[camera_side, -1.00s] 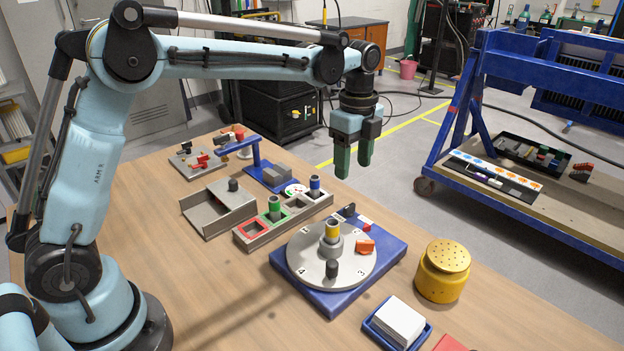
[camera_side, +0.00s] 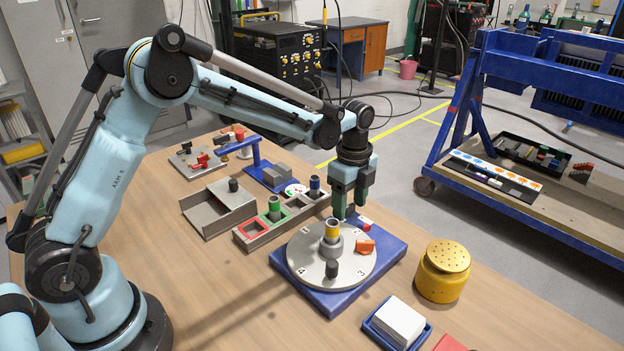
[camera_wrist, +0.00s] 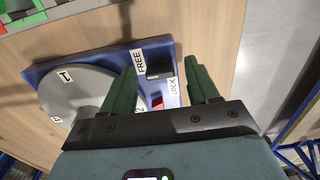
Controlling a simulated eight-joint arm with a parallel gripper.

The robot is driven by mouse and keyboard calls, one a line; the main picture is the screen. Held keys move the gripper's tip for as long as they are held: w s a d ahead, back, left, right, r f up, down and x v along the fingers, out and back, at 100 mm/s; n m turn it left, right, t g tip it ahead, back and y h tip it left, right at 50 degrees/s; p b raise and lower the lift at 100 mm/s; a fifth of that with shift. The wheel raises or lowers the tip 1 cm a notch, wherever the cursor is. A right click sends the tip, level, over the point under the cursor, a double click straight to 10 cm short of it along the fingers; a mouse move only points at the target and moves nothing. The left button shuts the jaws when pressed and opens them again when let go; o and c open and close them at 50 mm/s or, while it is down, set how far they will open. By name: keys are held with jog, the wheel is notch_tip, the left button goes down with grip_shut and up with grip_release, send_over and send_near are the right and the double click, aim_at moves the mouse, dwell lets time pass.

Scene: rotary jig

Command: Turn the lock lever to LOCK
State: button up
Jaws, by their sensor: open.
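The black lock lever (camera_wrist: 159,68) shows in the wrist view at the edge of the blue jig base (camera_wrist: 118,58). It sits beside the white FREE label (camera_wrist: 138,61), with the LOCK label (camera_wrist: 172,87) on its other side. My gripper (camera_wrist: 163,64) is open, with its two green fingers on either side of the lever in that view. I cannot tell whether either finger touches it. In the side view my gripper (camera_side: 349,211) is low over the back corner of the base and largely hides the lever.
The grey round plate (camera_side: 306,263) carries a yellow-topped post (camera_side: 332,232), a black knob (camera_side: 332,268) and an orange block (camera_side: 366,246). A block rack (camera_side: 250,242) stands to the left, a yellow canister (camera_side: 443,272) to the right, and a blue tray with white cards (camera_side: 399,322) in front.

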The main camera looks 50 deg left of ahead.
jog(key=c, duration=1.1)
jog(key=shift+o, duration=0.3)
jog(key=n, duration=0.4)
jog(key=shift+n, duration=0.3)
jog(key=n, duration=0.4)
jog(key=shift+n, duration=0.3)
jog(key=n, duration=0.4)
jog(key=shift+n, duration=2.4)
jog(key=o, duration=1)
